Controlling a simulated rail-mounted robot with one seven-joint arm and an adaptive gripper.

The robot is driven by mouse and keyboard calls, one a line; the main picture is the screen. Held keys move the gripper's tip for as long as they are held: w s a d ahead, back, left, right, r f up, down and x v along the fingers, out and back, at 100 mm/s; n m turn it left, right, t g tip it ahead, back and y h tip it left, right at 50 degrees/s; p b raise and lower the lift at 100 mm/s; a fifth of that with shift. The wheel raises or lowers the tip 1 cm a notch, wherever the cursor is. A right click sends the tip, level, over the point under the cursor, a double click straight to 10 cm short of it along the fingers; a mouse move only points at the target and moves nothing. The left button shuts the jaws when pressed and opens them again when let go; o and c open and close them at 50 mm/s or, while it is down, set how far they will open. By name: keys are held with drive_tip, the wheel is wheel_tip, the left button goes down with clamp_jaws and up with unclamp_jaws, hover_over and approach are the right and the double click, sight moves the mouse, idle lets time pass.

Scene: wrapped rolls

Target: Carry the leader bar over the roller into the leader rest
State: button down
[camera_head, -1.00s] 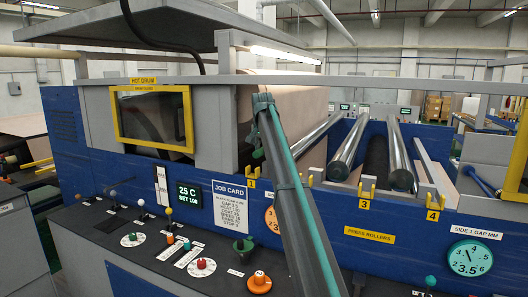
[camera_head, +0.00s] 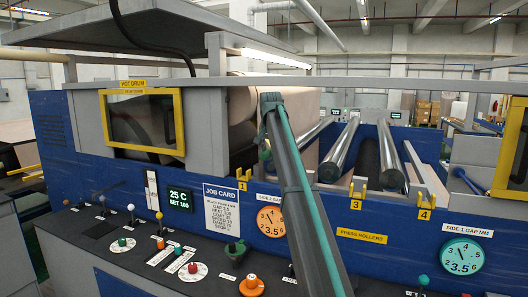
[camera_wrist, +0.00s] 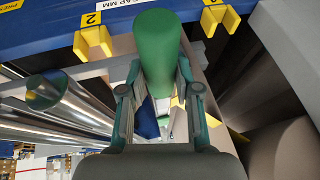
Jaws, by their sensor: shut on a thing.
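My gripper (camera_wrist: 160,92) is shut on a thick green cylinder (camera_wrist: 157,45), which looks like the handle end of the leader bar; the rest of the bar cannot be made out. In the head view my gripper is at the far end of my arm, largely hidden, and a small green end (camera_head: 264,154) shows beside it, in front of the beige web (camera_head: 300,108). The shiny rollers (camera_head: 340,150) lie to the right of my arm; they also show in the wrist view (camera_wrist: 70,105). I cannot tell which part is the leader rest.
Numbered yellow brackets stand along the blue frame: 1 (camera_head: 242,179), 3 (camera_head: 357,190) and 4 (camera_head: 426,196); bracket 2 (camera_wrist: 92,42) shows in the wrist view. A grey overhead rail (camera_head: 390,85) crosses above the rollers. The control panel (camera_head: 75,240) has several knobs and levers.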

drive_tip(key=shift+s+d, duration=2.3)
drive_tip(key=shift+d, duration=2.35)
wheel_tip(320, 180, down, 13)
drive_tip(key=b, duration=0.3)
drive_tip(key=shift+w, duration=0.1)
drive_tip(key=c, duration=0.7)
unclamp_jaws()
drive_tip(key=shift+c, duration=0.2)
